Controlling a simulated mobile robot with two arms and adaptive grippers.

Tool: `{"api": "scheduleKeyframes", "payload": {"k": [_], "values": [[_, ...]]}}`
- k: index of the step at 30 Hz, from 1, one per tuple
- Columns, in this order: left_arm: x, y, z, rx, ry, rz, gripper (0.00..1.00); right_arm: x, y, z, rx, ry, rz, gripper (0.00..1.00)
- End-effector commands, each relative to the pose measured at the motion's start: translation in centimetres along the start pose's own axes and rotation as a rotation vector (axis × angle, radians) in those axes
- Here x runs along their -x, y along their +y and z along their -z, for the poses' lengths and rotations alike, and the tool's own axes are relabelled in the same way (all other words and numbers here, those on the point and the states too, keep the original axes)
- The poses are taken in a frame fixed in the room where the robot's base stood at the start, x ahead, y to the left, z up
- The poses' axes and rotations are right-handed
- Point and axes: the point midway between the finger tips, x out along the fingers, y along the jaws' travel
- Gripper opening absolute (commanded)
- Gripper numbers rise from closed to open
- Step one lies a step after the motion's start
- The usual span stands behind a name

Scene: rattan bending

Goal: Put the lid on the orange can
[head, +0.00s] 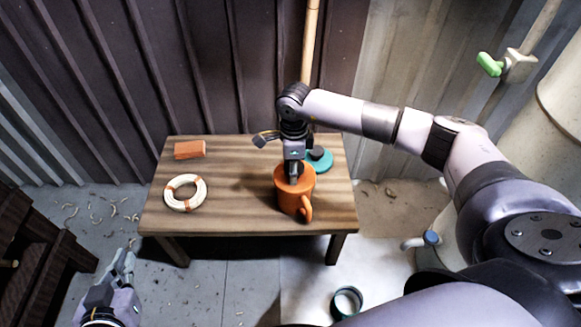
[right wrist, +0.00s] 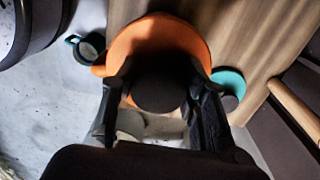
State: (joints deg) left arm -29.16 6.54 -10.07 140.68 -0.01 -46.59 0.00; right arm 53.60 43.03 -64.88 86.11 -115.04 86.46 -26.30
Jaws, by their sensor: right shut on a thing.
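The orange can (head: 293,203) stands upright near the table's front right, its handle toward the front. My right gripper (head: 293,178) is over the can, pointing down. In the right wrist view, its fingers (right wrist: 160,100) are shut on the dark knob (right wrist: 157,93) of the orange lid (right wrist: 160,42). The lid is over the can's mouth and hides it; I cannot tell whether it is fully seated. Part of the can's handle (right wrist: 98,70) shows beside it. My left gripper (head: 124,262) is open and empty, low at the left, away from the table.
A teal lid (head: 322,166) with a dark knob lies right behind the can. A rattan ring (head: 170,201) and an orange block (head: 189,150) lie on the table's left. A teal-rimmed cup (head: 335,309) is on the floor. The wooden table (head: 235,212) is clear left of the can.

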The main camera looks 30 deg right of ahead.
Motion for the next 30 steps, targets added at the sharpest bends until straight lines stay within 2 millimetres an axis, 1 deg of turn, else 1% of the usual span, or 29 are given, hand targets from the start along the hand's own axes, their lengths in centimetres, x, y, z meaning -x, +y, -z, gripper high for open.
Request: {"api": "scheduleKeyframes", "payload": {"k": [10, 11, 21, 27, 30], "values": [[-0.06, 0.04, 0.34, 0.000, 0.015, -0.001, 0.00, -0.06, 0.00, -0.01, 0.000, 0.000, 0.000, 0.13], [-0.06, 0.05, 0.33, 0.000, 0.015, -0.001, 0.00, -0.06, 0.00, -0.01, 0.000, 0.000, 0.000, 0.42], [-0.06, 0.05, 0.26, 0.000, 0.012, -0.001, 0.00, -0.05, 0.00, -0.01, 0.000, 0.000, 0.000, 0.64], [-0.06, 0.05, 0.24, 0.000, 0.011, -0.001, 0.00, -0.05, 0.00, 0.00, 0.000, 0.000, 0.000, 0.64], [-0.06, 0.04, 0.23, 0.000, 0.011, -0.001, 0.00, -0.06, 0.01, 0.00, 0.000, 0.000, 0.000, 0.70]]}}
